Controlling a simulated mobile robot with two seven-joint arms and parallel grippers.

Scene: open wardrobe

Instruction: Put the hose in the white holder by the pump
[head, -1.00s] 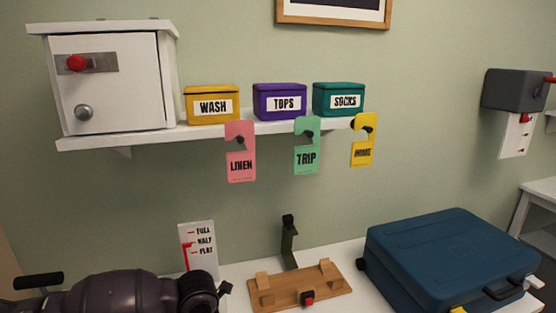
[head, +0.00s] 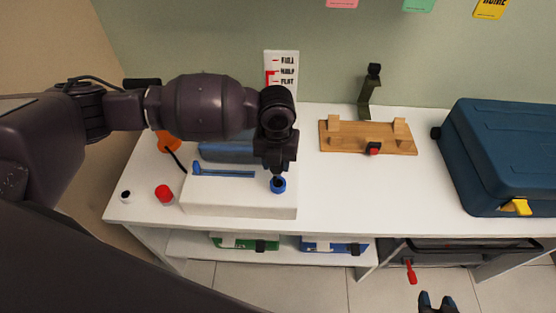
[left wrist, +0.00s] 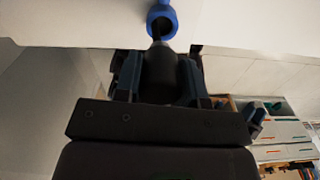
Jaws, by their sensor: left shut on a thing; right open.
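My left gripper (head: 278,164) is over the white block-like bundle (head: 240,206) on the table. In the left wrist view it is shut on a dark cylindrical hose end (left wrist: 160,75), whose thin tip points at a blue ring (head: 278,185). I cannot tell whether the tip is inside the ring. The orange pump (head: 168,141) is partly hidden behind my left arm, and a black hose (head: 176,160) runs from it. A small white holder (head: 125,196) with a dark opening stands at the table's left front. My right gripper (head: 437,302) is open and empty at the bottom edge.
A red cap (head: 164,194) sits right of the white holder. A blue strip (head: 224,170) lies on the bundle. A wooden stand (head: 368,138) and a blue suitcase (head: 505,160) are to the right. The table's front middle is clear.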

